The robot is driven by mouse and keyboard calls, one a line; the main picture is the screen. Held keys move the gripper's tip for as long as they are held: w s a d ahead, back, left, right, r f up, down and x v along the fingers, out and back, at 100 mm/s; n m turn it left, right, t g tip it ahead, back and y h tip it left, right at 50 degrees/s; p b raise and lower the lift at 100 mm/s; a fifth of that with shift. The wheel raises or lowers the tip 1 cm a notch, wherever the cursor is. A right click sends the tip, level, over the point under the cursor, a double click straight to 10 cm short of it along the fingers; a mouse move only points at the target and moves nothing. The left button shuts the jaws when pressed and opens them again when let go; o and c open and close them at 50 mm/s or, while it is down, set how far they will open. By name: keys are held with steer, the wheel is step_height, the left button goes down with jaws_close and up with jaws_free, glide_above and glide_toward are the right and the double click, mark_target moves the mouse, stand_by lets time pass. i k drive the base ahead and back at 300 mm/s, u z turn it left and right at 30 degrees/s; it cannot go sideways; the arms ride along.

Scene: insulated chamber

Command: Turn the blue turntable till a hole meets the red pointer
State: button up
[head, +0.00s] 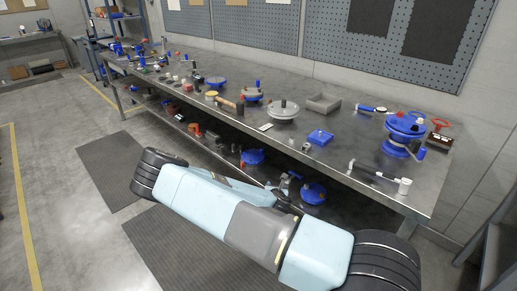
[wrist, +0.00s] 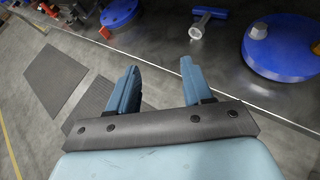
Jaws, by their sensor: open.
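A blue round turntable-like device (head: 406,125) stands on the right part of the bench top. Its disc has dark spots that may be holes and an upright blue knob. A small red part shows by its top edge, perhaps the pointer; it is too small to tell whether a hole lines up with it. My gripper (wrist: 158,88) is open and empty in the wrist view, with bare floor between its fingers. It is well apart from the device, which I cannot make out in the wrist view.
Blue discs lie on the lower shelf; one with a grey bolt (wrist: 285,48) shows in the wrist view.

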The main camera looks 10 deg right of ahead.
mark_target(250, 156)
steer(key=i, duration=0.85)
